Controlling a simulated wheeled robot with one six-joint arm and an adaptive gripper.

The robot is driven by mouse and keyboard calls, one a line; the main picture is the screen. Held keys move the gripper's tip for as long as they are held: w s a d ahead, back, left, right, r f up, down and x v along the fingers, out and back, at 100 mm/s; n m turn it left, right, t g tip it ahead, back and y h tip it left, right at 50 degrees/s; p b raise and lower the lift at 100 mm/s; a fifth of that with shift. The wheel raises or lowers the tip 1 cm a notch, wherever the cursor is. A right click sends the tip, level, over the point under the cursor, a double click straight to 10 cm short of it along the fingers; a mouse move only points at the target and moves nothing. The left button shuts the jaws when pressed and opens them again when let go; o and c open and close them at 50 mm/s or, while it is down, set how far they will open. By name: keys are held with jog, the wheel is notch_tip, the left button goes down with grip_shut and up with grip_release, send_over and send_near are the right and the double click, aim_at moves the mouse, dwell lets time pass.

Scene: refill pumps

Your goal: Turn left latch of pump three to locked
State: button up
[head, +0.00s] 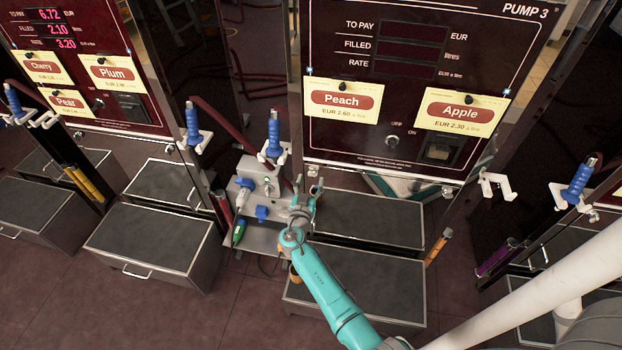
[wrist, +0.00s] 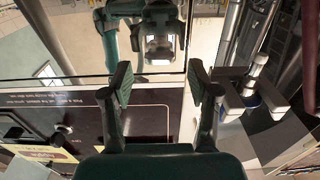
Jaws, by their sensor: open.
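Pump three's panel (head: 400,110) stands in the upper right of the head view, with Peach and Apple cards. Its left latch (head: 312,170) is a small pale piece at the panel's lower left corner. In the wrist view a small pale piece (wrist: 139,80) at the panel edge appears to be this latch, between the fingers in the picture. Its turn position is too small to tell. My gripper (head: 308,189) is open and empty just below the latch, with no contact visible. In the wrist view its fingers (wrist: 158,84) are spread towards the panel edge.
The right latch (head: 448,191) is at the panel's lower right. A blue nozzle (head: 273,135) hangs on a white holder left of the panel; a grey fixture with blue parts (head: 262,190) stands below it. Grey-topped boxes (head: 370,285) line the floor below.

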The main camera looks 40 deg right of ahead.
jog(key=shift+x, duration=1)
grip_shut()
